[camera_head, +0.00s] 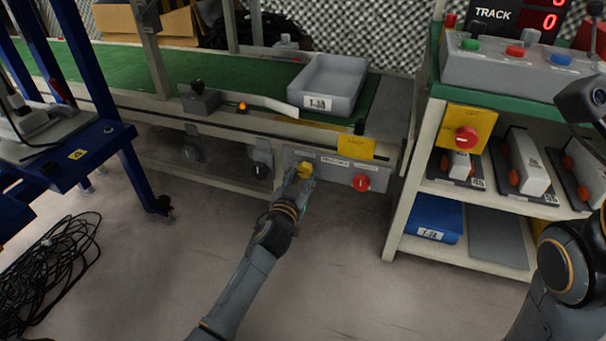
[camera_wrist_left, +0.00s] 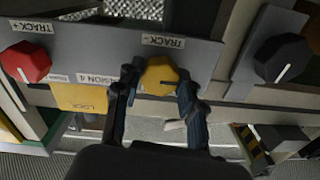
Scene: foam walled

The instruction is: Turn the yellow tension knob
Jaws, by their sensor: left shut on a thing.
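The yellow tension knob (camera_head: 303,169) is on a grey panel (camera_head: 333,170) on the conveyor's front side. My left gripper (camera_head: 301,174) reaches it from below and partly covers it in the head view. In the left wrist view, the yellow knob (camera_wrist_left: 160,74) sits between the two dark fingers of my left gripper (camera_wrist_left: 158,88), which are shut on its sides. A dark pointer mark on the knob's face lies nearly level in that view. My right arm shows at the right edge of the head view, but I see no right gripper fingers.
A red knob (camera_head: 361,182) shares the panel, with a yellow lock tag (camera_head: 360,147) above. A black knob (camera_head: 262,160) is to the left. A grey bin (camera_head: 329,84) stands on the green belt. A shelf (camera_head: 459,193) stands right; cables (camera_head: 47,262) lie on the floor.

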